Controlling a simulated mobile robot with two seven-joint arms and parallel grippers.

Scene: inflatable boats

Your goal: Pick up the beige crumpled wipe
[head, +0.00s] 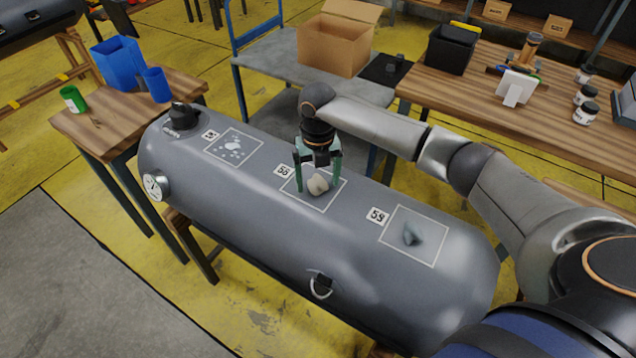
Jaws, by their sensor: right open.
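The beige crumpled wipe (316,186) lies on top of the grey inflatable tube (265,225), inside the middle white-outlined square. My right gripper (319,181) points down over it, open. Its two green fingers stand on either side of the wipe, and I cannot tell whether they touch it. My left gripper is not in view.
A grey-blue crumpled piece (411,233) lies in the right outlined square, and white spots (233,147) mark the left one. A gauge (154,186) and black valve (183,117) sit at the tube's left end. A cart (270,62) with a cardboard box (335,45) stands behind.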

